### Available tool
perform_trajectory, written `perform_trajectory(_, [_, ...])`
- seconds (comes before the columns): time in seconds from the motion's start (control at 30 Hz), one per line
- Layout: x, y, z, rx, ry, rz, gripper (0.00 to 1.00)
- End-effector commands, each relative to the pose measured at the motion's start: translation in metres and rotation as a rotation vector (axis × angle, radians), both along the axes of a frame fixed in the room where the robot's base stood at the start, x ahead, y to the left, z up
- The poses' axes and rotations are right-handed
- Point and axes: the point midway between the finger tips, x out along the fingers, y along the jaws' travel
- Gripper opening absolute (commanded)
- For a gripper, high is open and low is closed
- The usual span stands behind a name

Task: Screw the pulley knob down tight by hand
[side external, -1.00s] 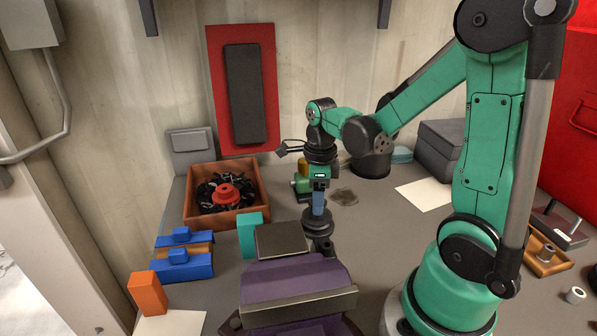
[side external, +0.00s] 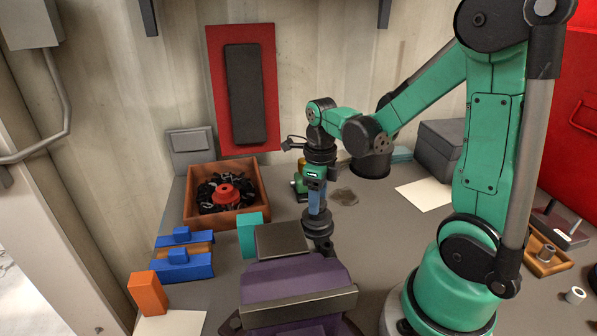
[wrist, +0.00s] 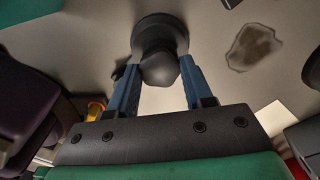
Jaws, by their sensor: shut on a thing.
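The pulley (side external: 316,229) is a dark, round, stepped piece just behind the vise. In the wrist view the dark grey pulley knob (wrist: 160,68) stands in front of the pulley's wide disc (wrist: 158,32). My gripper (side external: 316,212) points down from above, its blue fingers over the pulley. In the wrist view the two blue fingers of my gripper (wrist: 160,64) sit on either side of the knob, shut on it. The knob's underside and thread are hidden, so I cannot tell how far it is seated.
A purple vise (side external: 292,277) with metal jaws stands in front of the pulley, close to my gripper. A wooden box (side external: 258,214) with black parts and a red knob is at the left. Blue blocks (side external: 183,266) and an orange block (side external: 147,293) lie at front left. Bare bench shows behind right.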

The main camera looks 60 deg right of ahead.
Motion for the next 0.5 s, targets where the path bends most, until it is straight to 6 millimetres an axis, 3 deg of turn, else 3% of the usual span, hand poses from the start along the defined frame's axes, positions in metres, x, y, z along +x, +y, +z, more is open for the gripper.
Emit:
perform_trajectory(0.17, [0.0000, -0.0001, 0.0000, -0.001, 0.000, -0.095, 0.00])
perform_trajectory(0.2, [0.0000, -0.0001, 0.0000, -0.001, 0.000, -0.109, 0.48])
perform_trajectory(0.33, [0.0000, -0.0001, 0.0000, 0.000, 0.000, -0.105, 0.82])
perform_trajectory(0.5, [0.0000, -0.0001, 0.0000, 0.000, 0.000, -0.104, 0.82])
